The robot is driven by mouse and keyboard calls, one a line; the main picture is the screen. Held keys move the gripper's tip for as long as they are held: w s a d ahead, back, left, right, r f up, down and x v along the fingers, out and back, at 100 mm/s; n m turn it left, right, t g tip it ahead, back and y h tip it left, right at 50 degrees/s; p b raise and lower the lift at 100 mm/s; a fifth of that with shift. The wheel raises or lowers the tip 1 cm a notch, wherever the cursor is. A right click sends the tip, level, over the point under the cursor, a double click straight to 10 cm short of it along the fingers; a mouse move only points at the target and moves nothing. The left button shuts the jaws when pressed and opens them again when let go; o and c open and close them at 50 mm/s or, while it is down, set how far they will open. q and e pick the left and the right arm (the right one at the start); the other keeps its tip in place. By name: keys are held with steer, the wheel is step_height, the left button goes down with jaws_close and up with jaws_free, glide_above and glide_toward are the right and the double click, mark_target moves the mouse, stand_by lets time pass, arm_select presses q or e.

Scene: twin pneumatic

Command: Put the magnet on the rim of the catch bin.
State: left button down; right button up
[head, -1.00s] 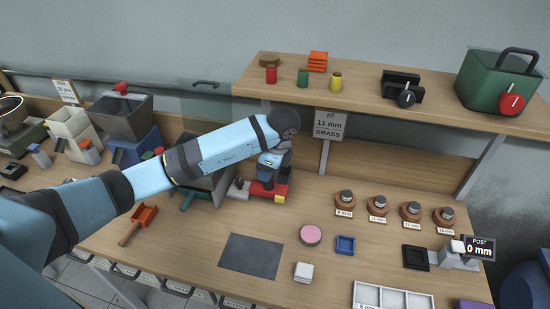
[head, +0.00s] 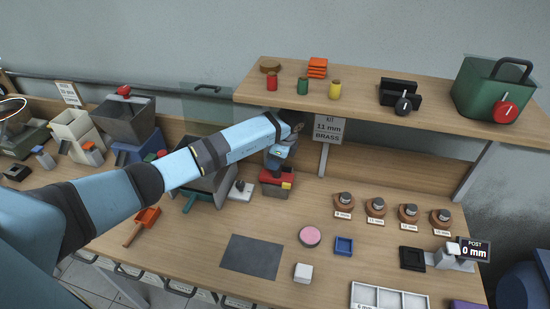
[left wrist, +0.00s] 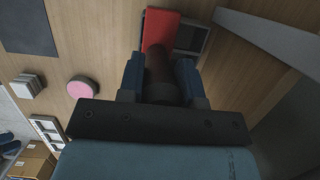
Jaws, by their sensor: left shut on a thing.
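The magnet (head: 270,177) appears as a red block above the small grey catch bin (head: 273,192) at the back of the bench, with a yellow patch at its right end. In the left wrist view the red magnet (left wrist: 160,28) overlaps one side of the dark-bottomed catch bin (left wrist: 203,40). My left gripper (head: 277,163) is shut on a dark brown, upright cylinder, seemingly the magnet's handle; the jaws also show in the left wrist view (left wrist: 160,80). I cannot tell whether the magnet touches the rim. My right gripper is not in view.
A white plate with a knob (head: 240,191) stands close left of the bin. The shelf (head: 400,112) and its support are behind and right. A grey mat (head: 252,257), pink disc (head: 310,236) and white block (head: 303,272) lie in front. Bench between them is clear.

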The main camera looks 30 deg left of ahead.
arm_select(q)
steer(key=c, duration=0.8)
jaws_free()
steer(key=shift+s, duration=0.1)
steer(key=b+v, duration=0.1)
steer(key=v, duration=0.1)
steer(key=shift+d+r, duration=0.1)
steer(key=shift+r, duration=0.2)
steer(key=shift+w+d+r+b, duration=0.1)
steer(key=shift+w+d+b, duration=0.5)
steer(key=shift+d, duration=1.35)
steer(key=shift+w+d+r+b, duration=0.1)
steer(key=shift+w+d+b, duration=0.45)
steer(key=shift+d, duration=1.45)
steer(key=shift+w+d+r+b, duration=0.1)
steer(key=shift+w+d+b, duration=0.5)
steer(key=shift+d, duration=1.35)
steer(key=shift+s+f, duration=0.1)
steer(key=shift+s, duration=0.1)
